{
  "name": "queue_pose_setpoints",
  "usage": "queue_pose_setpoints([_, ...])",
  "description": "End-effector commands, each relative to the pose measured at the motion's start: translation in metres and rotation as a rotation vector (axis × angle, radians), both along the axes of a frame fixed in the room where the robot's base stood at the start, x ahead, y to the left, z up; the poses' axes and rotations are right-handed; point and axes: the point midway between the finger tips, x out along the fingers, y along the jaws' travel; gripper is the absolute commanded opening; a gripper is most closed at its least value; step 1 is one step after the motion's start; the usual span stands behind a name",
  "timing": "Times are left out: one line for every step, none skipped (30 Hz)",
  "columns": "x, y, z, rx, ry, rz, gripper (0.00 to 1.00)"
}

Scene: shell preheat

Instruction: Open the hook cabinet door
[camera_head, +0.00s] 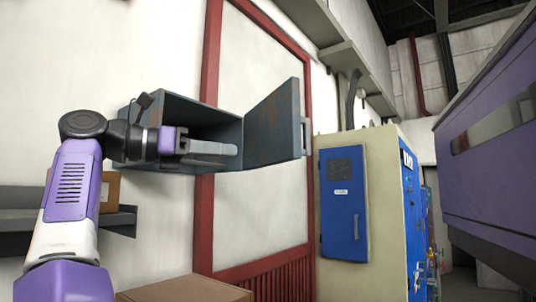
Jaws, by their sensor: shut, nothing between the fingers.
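The hook cabinet (186,109) is a grey-blue metal box on the wall, left of centre. Its door (272,127) stands swung well open to the right, with a handle (304,136) on its outer edge. My gripper (233,150) is in front of the cabinet's dark opening, left of the door. It appears apart from the door and the handle, and its fingers are shut with nothing between them. My arm comes up from the lower left and covers the cabinet's lower left part. The cabinet's inside is dark and its contents cannot be made out.
A cream cabinet with a blue door (344,203) stands at the right. A brown box (110,192) sits on a grey shelf (122,222) at the left, behind my arm. Another brown box top (183,290) shows at the bottom. A large purple machine (495,165) fills the far right.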

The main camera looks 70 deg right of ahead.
Motion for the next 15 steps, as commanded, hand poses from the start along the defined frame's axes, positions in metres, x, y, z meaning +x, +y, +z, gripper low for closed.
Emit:
queue_pose_setpoints([-0.003,-0.004,-0.001,0.002,-0.001,-0.003,0.00])
queue_pose_setpoints([-0.006,-0.007,-0.001,0.000,-0.001,-0.004,0.00])
queue_pose_setpoints([-0.009,-0.011,0.000,-0.001,0.000,-0.004,0.00])
queue_pose_setpoints([-0.012,-0.014,0.000,-0.001,0.000,-0.005,0.00])
queue_pose_setpoints([-0.016,-0.018,0.000,-0.001,0.000,-0.005,0.00])
queue_pose_setpoints([-0.020,-0.024,0.001,-0.001,0.000,-0.005,0.00])
queue_pose_setpoints([-0.024,-0.029,0.000,-0.001,-0.001,-0.005,0.00])
queue_pose_setpoints([-0.028,-0.033,0.001,-0.002,0.001,-0.005,0.00])
queue_pose_setpoints([-0.033,-0.039,0.001,-0.002,0.001,-0.006,0.00])
queue_pose_setpoints([-0.037,-0.044,0.001,-0.002,0.001,-0.005,0.00])
queue_pose_setpoints([-0.041,-0.049,0.001,-0.002,0.001,-0.005,0.00])
queue_pose_setpoints([-0.046,-0.055,0.001,-0.002,0.001,-0.006,0.00])
queue_pose_setpoints([-0.050,-0.059,0.002,-0.004,0.002,-0.005,0.00])
queue_pose_setpoints([-0.053,-0.064,0.002,-0.002,0.001,-0.005,0.00])
queue_pose_setpoints([-0.058,-0.070,0.002,-0.002,0.002,-0.005,0.00])
